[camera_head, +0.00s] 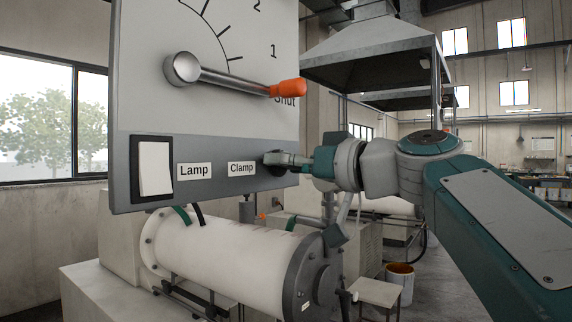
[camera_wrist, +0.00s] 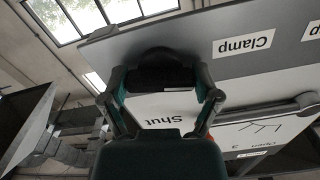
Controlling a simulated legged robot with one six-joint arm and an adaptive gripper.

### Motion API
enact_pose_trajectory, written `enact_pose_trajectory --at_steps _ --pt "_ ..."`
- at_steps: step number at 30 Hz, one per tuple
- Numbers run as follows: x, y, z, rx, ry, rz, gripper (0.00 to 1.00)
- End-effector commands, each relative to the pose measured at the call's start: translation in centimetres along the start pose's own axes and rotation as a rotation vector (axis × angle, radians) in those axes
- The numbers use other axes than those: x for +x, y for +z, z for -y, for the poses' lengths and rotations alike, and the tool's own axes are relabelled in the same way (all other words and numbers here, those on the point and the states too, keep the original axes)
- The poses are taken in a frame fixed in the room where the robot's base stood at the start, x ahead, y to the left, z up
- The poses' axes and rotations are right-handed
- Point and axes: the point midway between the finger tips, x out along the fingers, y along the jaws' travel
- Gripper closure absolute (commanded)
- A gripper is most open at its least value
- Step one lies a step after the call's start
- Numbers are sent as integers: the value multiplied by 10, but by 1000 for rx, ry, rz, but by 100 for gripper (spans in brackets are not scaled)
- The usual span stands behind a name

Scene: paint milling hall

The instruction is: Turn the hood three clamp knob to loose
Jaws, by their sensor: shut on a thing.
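The clamp knob (camera_head: 272,160) is a dark round knob on the grey lower strip of the panel, right of the "Clamp" label (camera_head: 242,169). My gripper (camera_head: 284,160) is at the knob, its fingers closed around it and partly hiding it. In the wrist view the dark knob (camera_wrist: 160,58) sits between the two fingers of my gripper (camera_wrist: 161,84), with the upside-down "Clamp" label (camera_wrist: 243,43) beside it. The knob's pointer or marking is too dark to read, so I cannot tell its setting.
Above on the panel, a lever with an orange tip (camera_head: 288,88) points near "Shut" on a numbered scale. A white lamp switch (camera_head: 155,166) is at the lower left. A white cylindrical mill (camera_head: 235,255) lies below the panel. Metal hoods (camera_head: 375,55) hang behind.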

Motion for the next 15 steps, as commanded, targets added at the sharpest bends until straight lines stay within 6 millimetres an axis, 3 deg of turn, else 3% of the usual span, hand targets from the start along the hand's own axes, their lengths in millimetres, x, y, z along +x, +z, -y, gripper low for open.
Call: enact_pose_trajectory --at_steps 15 --pt "2 4 -3 -216 -1 11 68"
